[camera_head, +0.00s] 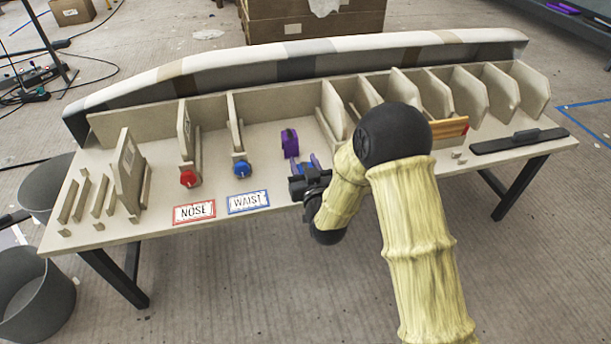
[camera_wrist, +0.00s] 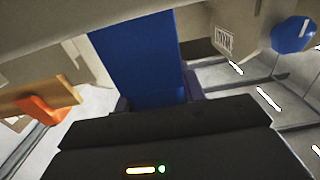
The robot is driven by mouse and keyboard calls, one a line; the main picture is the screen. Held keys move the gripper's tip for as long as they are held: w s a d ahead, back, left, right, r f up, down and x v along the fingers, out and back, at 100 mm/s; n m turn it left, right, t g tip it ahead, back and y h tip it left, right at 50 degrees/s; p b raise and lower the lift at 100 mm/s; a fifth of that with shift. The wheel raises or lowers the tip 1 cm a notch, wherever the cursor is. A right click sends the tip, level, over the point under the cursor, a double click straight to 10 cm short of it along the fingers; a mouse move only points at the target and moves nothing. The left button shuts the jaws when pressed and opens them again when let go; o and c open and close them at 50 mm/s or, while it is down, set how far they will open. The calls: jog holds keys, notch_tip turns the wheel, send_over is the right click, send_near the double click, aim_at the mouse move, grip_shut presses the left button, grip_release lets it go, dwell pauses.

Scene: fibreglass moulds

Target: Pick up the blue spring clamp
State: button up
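A blue spring clamp (camera_wrist: 143,60) fills the middle of the wrist view, directly in front of my gripper (camera_wrist: 156,98). The dark purple fingers flank it, one at each side, with little or no gap showing. In the head view my gripper (camera_head: 305,166) is low over the table, right of the WAIST sign, and a small blue patch of the clamp (camera_head: 305,169) shows between the fingers. The clamp's tips are hidden. I cannot tell whether the fingers press on it or only stand beside it.
A purple clamp (camera_head: 290,143) stands just behind my gripper. The table (camera_head: 250,220) also bears a red knob (camera_head: 189,178), a blue knob (camera_head: 241,168), the NOSE sign (camera_head: 194,212) and the WAIST sign (camera_head: 248,202). Upright ribs (camera_head: 410,90) line the back. An orange clamp (camera_wrist: 45,108) is at left.

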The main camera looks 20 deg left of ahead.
aim_at(305, 164)
jog(key=shift+d, duration=0.15)
notch_tip(305, 164, up, 10)
jog(key=p, duration=0.4)
jog(key=shift+s, duration=0.1)
dwell(0.5)
